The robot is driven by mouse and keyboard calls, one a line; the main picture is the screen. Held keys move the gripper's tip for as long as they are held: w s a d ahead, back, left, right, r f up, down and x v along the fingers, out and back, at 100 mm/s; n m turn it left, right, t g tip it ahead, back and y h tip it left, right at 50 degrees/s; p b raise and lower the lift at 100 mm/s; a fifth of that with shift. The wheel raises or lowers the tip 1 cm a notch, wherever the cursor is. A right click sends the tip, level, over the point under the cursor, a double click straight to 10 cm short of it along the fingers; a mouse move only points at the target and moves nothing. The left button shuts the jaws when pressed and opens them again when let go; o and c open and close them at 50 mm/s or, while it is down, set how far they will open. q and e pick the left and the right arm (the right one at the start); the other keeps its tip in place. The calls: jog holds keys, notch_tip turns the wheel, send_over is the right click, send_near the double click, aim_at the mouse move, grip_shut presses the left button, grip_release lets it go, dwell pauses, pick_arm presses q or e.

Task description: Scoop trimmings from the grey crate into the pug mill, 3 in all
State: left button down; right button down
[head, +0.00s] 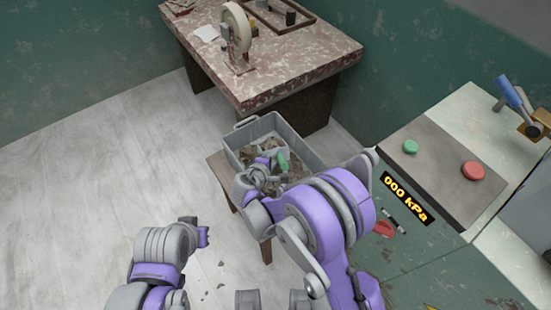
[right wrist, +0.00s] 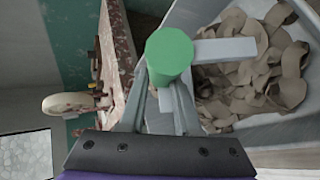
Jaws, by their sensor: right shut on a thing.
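The grey crate (head: 308,157) stands on a small wooden stool, with brown clay trimmings (head: 297,168) inside; the trimmings also fill the right of the right wrist view (right wrist: 262,75). My right gripper (head: 274,168) is over the crate, shut on the green handle of a scoop (head: 282,162). In the right wrist view the green handle (right wrist: 170,55) sits at the fingertips and a pale grey bar runs right from it over the trimmings. The scoop's load cannot be told. The machine with the 000 kPa display (head: 406,199), apparently the pug mill, stands at right. My left gripper (head: 203,237) hangs left of the crate, jaws unclear.
The machine's top carries a green button (head: 410,147) and a red button (head: 473,171), with a blue-handled lever (head: 510,93) behind. A stained table (head: 290,65) with a wheel-like object (head: 236,30) stands behind the crate. The floor at left is clear; a few crumbs lie in front.

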jog(key=shift+r+m+t+p, duration=0.1)
jog(key=shift+r+m+t, duration=0.55)
jog(key=shift+r, duration=1.05)
jog(key=shift+r+m+t+p, duration=0.2)
jog(key=shift+r+t, duration=0.75)
jog(key=shift+r, duration=0.7)
jog(key=shift+r+m+t+p, duration=0.1)
jog(key=shift+r+m+t, duration=0.55)
jog(key=shift+r, duration=1.05)
jog(key=shift+d, duration=0.1)
